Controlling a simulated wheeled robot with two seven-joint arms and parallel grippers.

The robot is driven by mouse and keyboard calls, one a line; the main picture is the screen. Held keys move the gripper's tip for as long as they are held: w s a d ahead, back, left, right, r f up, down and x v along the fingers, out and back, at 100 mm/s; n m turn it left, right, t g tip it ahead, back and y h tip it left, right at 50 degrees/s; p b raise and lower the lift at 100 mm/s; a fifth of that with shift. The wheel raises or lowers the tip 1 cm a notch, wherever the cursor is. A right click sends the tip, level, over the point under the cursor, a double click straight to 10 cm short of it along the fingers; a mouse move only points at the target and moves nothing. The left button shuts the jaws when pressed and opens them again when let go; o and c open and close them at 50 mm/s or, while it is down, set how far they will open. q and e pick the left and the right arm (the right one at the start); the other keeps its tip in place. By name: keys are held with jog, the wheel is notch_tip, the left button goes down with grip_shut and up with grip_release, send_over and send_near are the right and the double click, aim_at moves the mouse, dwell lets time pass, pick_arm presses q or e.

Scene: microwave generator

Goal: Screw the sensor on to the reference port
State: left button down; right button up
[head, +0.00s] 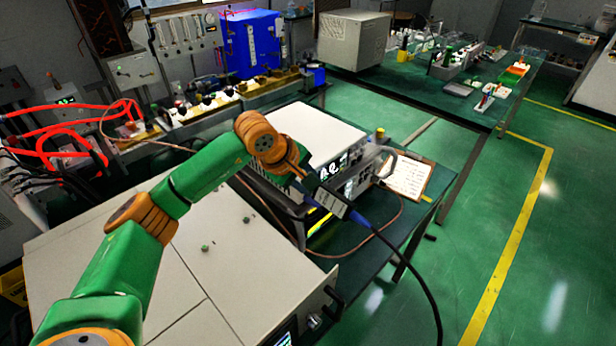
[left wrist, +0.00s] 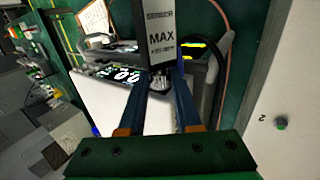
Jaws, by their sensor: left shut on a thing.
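My left gripper (head: 300,182) is shut on the sensor (head: 328,202), a grey-white block with a dark cable leaving it through a blue collar. In the left wrist view the sensor (left wrist: 160,35) bears the word MAX, and its silver connector end lies between the fingertips (left wrist: 160,92) of my gripper. The sensor is held in the air by the front of a white instrument (head: 320,130). The instrument's panel (head: 350,170) has lit displays and is partly hidden by my gripper. I cannot make out the reference port. My right gripper is not in view.
A clipboard (head: 408,178) lies on the green bench right of the instrument. A large pale cabinet (head: 235,285) with small green knobs fills the near left. A thin copper-coloured cable (head: 365,240) loops over the bench. The green floor at right is clear.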

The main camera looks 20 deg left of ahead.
pick_arm(q)
jog(key=g+p, duration=0.1)
jog(key=g+y+p, duration=0.1)
jog(key=p, duration=0.1)
jog(key=shift+w+d+r, duration=0.15)
jog(key=shift+w+r, duration=0.05)
jog(key=shift+r, duration=0.15)
jog(key=shift+w+f+g+p, duration=0.1)
jog(key=shift+f+g+p, duration=0.1)
jog(key=shift+g, duration=0.3)
jog(key=shift+w+f+g+p, duration=0.1)
jog(key=shift+g+p, duration=0.1)
jog(key=shift+g, duration=0.3)
jog(key=shift+d+g+y, duration=0.1)
jog(key=shift+g+y, duration=0.3)
jog(key=c, duration=0.7)
grip_release()
jog(key=shift+w, duration=0.1)
jog(key=shift+o, duration=0.5)
jog(key=shift+w+f, duration=0.1)
jog(key=shift+w, duration=0.05)
